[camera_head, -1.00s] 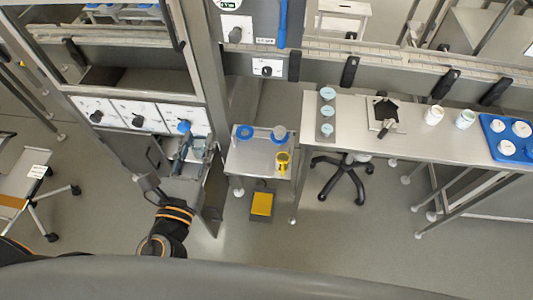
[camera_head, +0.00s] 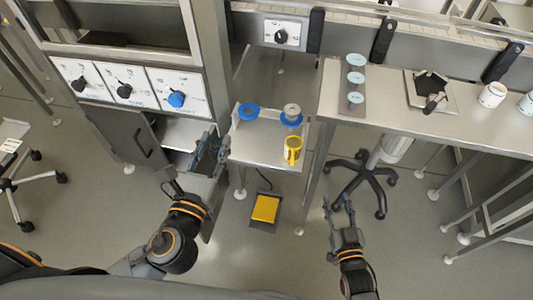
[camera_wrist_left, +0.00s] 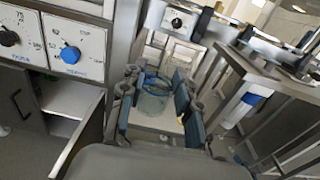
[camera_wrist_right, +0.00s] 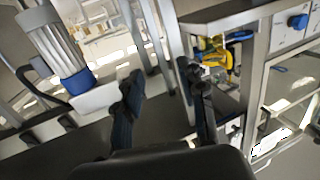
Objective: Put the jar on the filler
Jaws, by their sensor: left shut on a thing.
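My left gripper (camera_head: 210,152) is at the left edge of the small steel stand. In the left wrist view its fingers (camera_wrist_left: 157,95) are shut on a clear glass jar (camera_wrist_left: 152,98). In the head view the jar cannot be made out clearly at the gripper. The stand, probably the filler (camera_head: 262,150), carries a blue ring (camera_head: 248,111), a grey round part on a blue base (camera_head: 291,116) and a yellow mug-like part (camera_head: 293,150). My right gripper (camera_head: 340,210) is open and empty, low in front of the long table; its fingers also show in the right wrist view (camera_wrist_right: 162,85).
A yellow foot pedal (camera_head: 265,209) lies on the floor before the stand. The long table (camera_head: 420,125) on the right holds lids, a tool tray and white jars. A swivel chair base (camera_head: 362,180) stands under it. A cabinet with knobs (camera_head: 125,88) and an open door is at left.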

